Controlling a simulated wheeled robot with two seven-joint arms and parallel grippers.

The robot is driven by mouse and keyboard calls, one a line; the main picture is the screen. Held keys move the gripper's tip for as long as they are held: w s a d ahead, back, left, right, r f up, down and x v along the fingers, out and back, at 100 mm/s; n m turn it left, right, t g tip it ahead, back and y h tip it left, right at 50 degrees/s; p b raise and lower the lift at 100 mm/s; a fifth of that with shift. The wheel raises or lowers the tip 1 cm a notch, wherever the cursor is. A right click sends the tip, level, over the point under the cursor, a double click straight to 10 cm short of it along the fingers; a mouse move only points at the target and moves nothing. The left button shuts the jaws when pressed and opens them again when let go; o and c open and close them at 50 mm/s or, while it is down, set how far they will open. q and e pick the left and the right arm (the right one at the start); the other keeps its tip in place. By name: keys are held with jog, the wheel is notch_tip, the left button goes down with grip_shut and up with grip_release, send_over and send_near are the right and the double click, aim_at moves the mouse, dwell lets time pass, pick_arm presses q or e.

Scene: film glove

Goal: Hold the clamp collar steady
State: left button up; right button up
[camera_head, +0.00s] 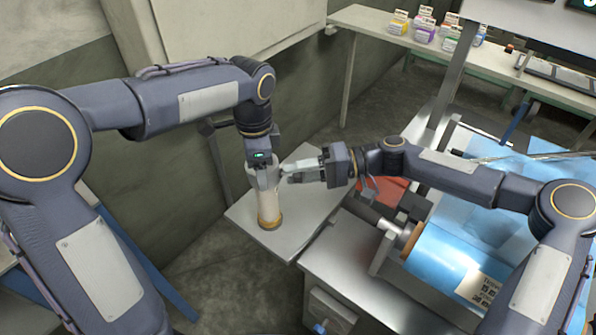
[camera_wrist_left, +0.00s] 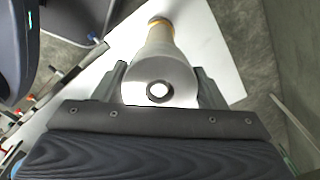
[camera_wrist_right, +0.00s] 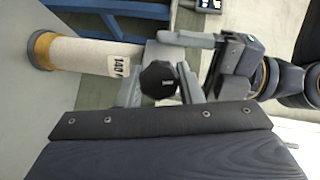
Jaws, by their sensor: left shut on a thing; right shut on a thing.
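The clamp collar (camera_wrist_left: 178,72) is a pale grey ring with a bright central hole, on top of an upright cream roll (camera_head: 268,205). The roll has an orange-brown band at its foot. My left gripper (camera_head: 262,170) comes from above and is shut on the collar, one finger on each side in the left wrist view. My right gripper (camera_head: 285,172) reaches in from the right. In the right wrist view its fingers are shut on the collar's black knob (camera_wrist_right: 158,80). The head view hides most of the collar and knob behind the grippers.
The roll stands on a grey plate (camera_head: 245,225) beside a metal machine (camera_head: 345,270). The machine holds a blue film roll (camera_head: 440,258). A shelf (camera_head: 375,22) with small coloured boxes is at the back. A wall (camera_head: 130,165) rises on the left.

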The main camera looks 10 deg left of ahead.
pick_arm(q)
jog(key=shift+d, duration=0.15)
pick_arm(e)
jog(key=shift+w+m+y, duration=0.1)
jog(key=shift+m+y, duration=0.2)
jog(key=shift+m, duration=0.5)
jog(key=o, duration=1)
